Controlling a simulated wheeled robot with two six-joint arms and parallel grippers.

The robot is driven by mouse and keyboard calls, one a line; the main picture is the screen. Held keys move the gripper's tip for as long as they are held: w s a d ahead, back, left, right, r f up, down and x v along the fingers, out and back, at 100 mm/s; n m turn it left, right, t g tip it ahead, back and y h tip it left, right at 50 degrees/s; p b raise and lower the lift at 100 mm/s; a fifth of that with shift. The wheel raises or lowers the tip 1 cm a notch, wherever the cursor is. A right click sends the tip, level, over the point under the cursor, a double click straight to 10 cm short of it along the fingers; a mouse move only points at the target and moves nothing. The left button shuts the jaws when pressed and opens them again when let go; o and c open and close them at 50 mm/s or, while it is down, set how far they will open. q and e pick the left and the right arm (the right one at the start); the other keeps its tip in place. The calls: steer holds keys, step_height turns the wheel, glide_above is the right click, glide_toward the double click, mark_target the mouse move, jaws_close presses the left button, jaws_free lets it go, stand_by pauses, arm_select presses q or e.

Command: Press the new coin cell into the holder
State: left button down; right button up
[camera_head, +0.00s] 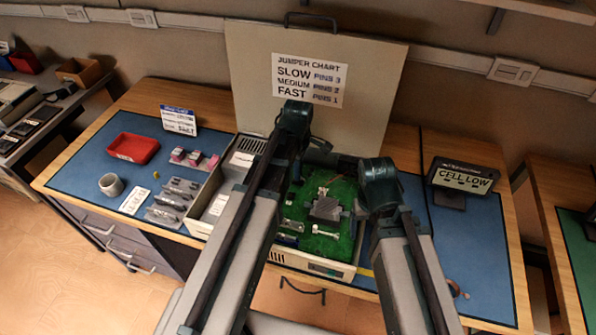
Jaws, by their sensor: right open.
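An open case (345,272) holds a green board (318,245) with a grey block (325,207) near its middle and small white parts. I cannot tell which part is the coin cell holder, and I cannot make out the new coin cell. My right gripper (357,212) is over the right side of the board, small and dark, largely hidden by its own arm; it is open. My left arm crosses the case's left part; its gripper is hidden or merges with the dark arm links. A display (461,178) to the right reads "CELL LOW".
The raised lid (245,75) bears a jumper chart (309,80). On the blue mat at left are a red tray (133,148), a grey cup (111,185), a small card (179,120) and racks of small parts (174,200). A small round brownish item (455,288) lies at right.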

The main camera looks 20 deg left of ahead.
arm_select(q)
steer(key=shift+f+b, duration=0.75)
arm_select(e)
steer(key=shift+f, duration=0.8)
arm_select(q)
steer(key=c, duration=1)
jaws_free()
steer(key=shift+s, duration=0.1)
steer(key=shift+s, duration=0.1)
steer(key=shift+c, duration=1)
steer(key=shift+o, duration=0.4)
steer(key=shift+o, duration=0.2)
arm_select(e)
steer(key=shift+r, duration=0.1)
arm_select(q)
steer(key=shift+w+r+p, duration=0.2)
steer(key=shift+r+p, duration=0.4)
arm_select(e)
steer(key=shift+r, duration=0.5)
